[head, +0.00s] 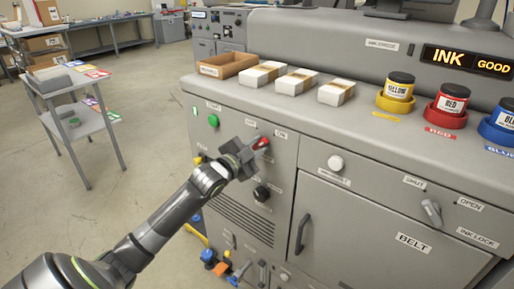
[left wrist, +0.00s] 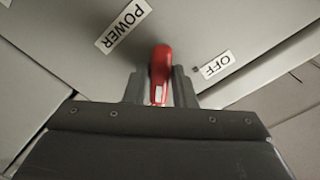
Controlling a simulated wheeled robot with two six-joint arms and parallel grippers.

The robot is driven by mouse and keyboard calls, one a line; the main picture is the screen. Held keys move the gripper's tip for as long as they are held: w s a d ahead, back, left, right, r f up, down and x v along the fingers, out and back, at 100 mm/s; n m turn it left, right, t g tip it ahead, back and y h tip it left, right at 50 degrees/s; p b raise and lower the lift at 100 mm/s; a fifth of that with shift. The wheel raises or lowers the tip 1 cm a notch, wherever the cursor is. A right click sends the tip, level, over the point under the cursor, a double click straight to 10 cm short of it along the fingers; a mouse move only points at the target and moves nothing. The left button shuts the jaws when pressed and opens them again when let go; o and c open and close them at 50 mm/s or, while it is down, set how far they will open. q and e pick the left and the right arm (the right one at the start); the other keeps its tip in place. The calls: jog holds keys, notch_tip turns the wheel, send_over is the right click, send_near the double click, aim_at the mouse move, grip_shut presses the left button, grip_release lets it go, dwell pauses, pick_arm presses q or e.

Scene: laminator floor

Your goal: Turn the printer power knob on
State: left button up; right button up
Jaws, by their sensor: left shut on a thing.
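The printer power knob is a red handle (left wrist: 161,68) in the left wrist view. It stands between the two fingers of my left gripper (left wrist: 160,88), which is shut on it. A POWER label (left wrist: 122,26) is at its upper left and an OFF label (left wrist: 216,65) at its right. In the head view the red knob (head: 261,143) shows at the tip of my left gripper (head: 252,150), on the upper left of the grey machine front (head: 310,190). The gripper partly covers the knob and labels there. My right gripper is not in view.
A green button (head: 213,120) is left of the knob and a black knob (head: 261,193) below it. A white knob (head: 335,163) and a BELT door (head: 375,240) are to the right. An open box (head: 227,65), white packs and ink pots stand on top.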

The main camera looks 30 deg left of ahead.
pick_arm(q)
jog(key=o, duration=1)
jog(key=shift+s+a+p, duration=0.2)
jog(key=shift+s+p, duration=0.35)
jog(key=shift+s, duration=2.35)
jog(key=shift+s+a+p, duration=0.25)
jog(key=shift+s+p, duration=0.25)
jog(key=shift+s, duration=2.4)
jog(key=shift+s+a+p, duration=0.2)
jog(key=shift+s+p, duration=0.35)
jog(key=shift+s, duration=2.35)
jog(key=shift+a+f, duration=0.1)
jog(key=shift+f, duration=0.05)
